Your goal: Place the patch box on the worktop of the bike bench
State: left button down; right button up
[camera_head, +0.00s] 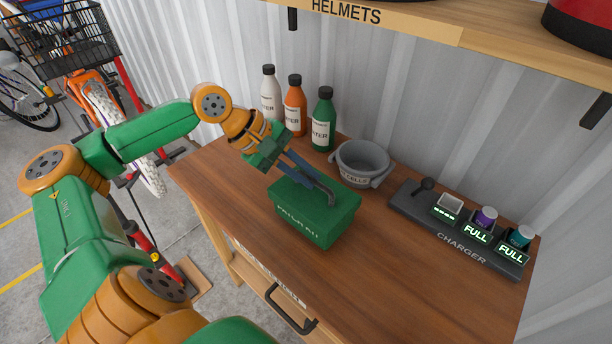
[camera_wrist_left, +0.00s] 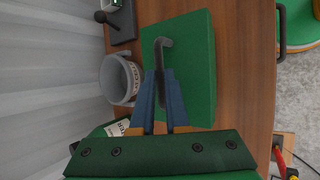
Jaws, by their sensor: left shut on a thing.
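The patch box (camera_head: 308,219) is a green box with lettering on its front and a grey bent handle on its lid. In the head view it is at the middle of the brown wooden worktop (camera_head: 400,262) of the bench; I cannot tell whether its base touches the wood. My left gripper (camera_head: 312,179) reaches in from the upper left and its blue fingers are shut on the handle. The left wrist view shows the fingers (camera_wrist_left: 162,76) closed on the handle above the green lid (camera_wrist_left: 192,45). My right gripper is not in view.
A grey pot (camera_head: 362,158) stands just behind the box. Water bottles (camera_head: 323,122) stand at the back left. A charger (camera_head: 460,228) with several slots lies at the right. A shelf (camera_head: 440,25) overhangs the back. The front right of the worktop is bare.

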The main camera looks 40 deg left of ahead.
pick_arm(q)
jog(key=shift+s+a+f, duration=0.1)
jog(key=shift+s+f, duration=0.1)
jog(key=shift+f, duration=0.85)
jog(key=shift+s+a+f, duration=0.1)
jog(key=shift+f, duration=0.15)
jog(key=c, duration=0.9)
grip_release()
